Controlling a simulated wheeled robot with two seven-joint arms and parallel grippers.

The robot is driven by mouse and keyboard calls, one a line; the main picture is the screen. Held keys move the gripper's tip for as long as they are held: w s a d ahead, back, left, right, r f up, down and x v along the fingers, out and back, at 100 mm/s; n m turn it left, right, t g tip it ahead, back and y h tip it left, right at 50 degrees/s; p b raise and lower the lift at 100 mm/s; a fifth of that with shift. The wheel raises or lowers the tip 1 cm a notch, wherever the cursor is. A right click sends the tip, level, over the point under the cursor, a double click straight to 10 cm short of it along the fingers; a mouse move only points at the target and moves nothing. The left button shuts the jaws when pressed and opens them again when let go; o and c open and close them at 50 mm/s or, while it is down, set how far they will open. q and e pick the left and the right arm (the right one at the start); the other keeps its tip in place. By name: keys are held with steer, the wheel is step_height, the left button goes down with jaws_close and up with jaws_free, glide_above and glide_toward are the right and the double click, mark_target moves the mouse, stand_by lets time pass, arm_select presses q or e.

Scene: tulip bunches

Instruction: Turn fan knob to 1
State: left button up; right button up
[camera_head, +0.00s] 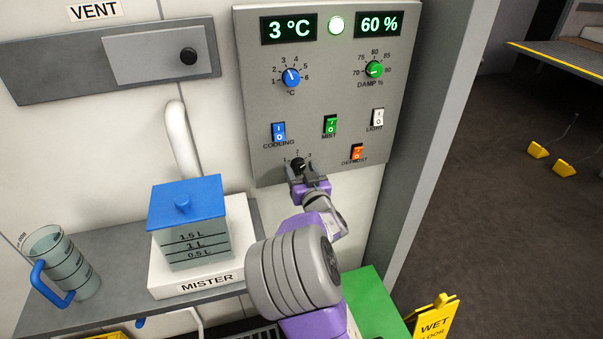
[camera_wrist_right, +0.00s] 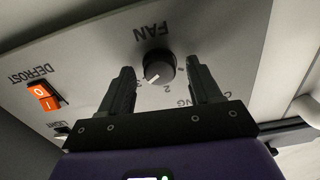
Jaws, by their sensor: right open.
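The fan knob (camera_head: 298,163) is a small black dial low on the grey control panel (camera_head: 335,110), with numbers around it. In the wrist view the knob (camera_wrist_right: 160,68) sits under an upside-down FAN label. Its white mark points down-left there, to the left of the 2. My right gripper (camera_head: 303,172) is at the knob. In the wrist view its two black fingers (camera_wrist_right: 163,75) are open, one on each side of the knob, with visible gaps. My left gripper is not in view.
The orange defrost switch (camera_head: 357,152) is just right of the knob. Blue, green and white switches and two upper dials share the panel. A blue-lidded mister tank (camera_head: 190,235) and a jug (camera_head: 65,265) stand on the shelf at left. A wet floor sign (camera_head: 434,318) stands at lower right.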

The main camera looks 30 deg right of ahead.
steer(key=c, duration=1)
steer(key=shift+c, duration=0.2)
steer(key=shift+n, duration=0.3)
steer(key=n+p, duration=0.1)
steer(key=n, duration=0.3)
steer(key=shift+n, duration=0.3)
steer(key=n+p, duration=0.1)
steer(key=n, duration=0.5)
steer(key=shift+n+p, duration=0.3)
steer(key=shift+p, duration=0.05)
steer(key=n+p, duration=0.1)
steer(key=n, duration=1.1)
steer(key=shift+f+p, duration=0.1)
steer(key=shift+p, duration=0.25)
